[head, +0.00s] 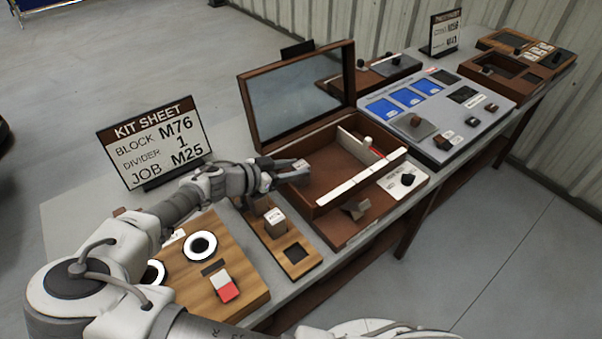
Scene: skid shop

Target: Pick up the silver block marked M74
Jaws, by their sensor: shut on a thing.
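My gripper (290,173) is at the left side of the open brown wooden box (318,208), over or just beside its near left corner. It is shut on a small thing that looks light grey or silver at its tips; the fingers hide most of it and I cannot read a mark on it. A block with a pale labelled face (275,221) stands on a narrow wooden tray (269,241) below my gripper; its label is too small to read.
A kit sheet sign (153,144) reads block M76, divider 1, job M25. The box's glazed lid (300,95) stands raised behind my gripper. A wooden board with round dials (240,282) lies nearer. A grey panel with blue screens (440,115) stands beyond the box.

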